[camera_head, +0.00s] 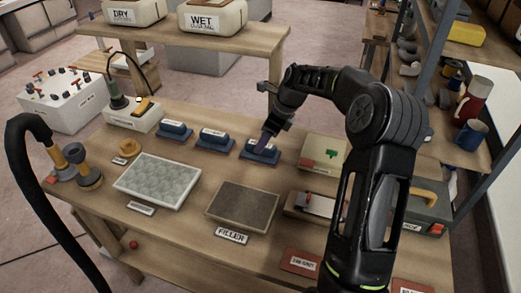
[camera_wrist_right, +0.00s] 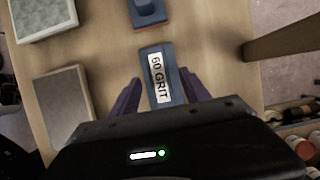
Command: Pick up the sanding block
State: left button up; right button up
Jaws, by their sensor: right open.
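Three blue sanding blocks stand in a row on the wooden bench: a left one (camera_head: 174,130), a middle one (camera_head: 214,139) and a right one (camera_head: 262,153). My right gripper (camera_head: 266,139) is at the right block, pointing down. In the right wrist view, my right gripper (camera_wrist_right: 160,80) is open, with its purple fingers on either side of a block labelled 60 GRIT (camera_wrist_right: 159,74). Gaps show between the fingers and the block. Another blue block (camera_wrist_right: 147,12) shows beyond it. My left gripper is not in view.
A pale tray (camera_head: 157,181) and a brown FILLER tray (camera_head: 242,206) lie in front of the blocks. A greenish box (camera_head: 323,153) stands to the right, near my right arm. The bench (camera_head: 195,225) has bare wood between the items.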

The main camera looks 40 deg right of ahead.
jog(key=shift+w+a+f, duration=0.15)
jog(key=shift+f, duration=0.45)
jog(key=shift+f, duration=0.25)
dwell(0.6)
jog(key=shift+c, duration=0.3)
grip_shut()
dwell(0.4)
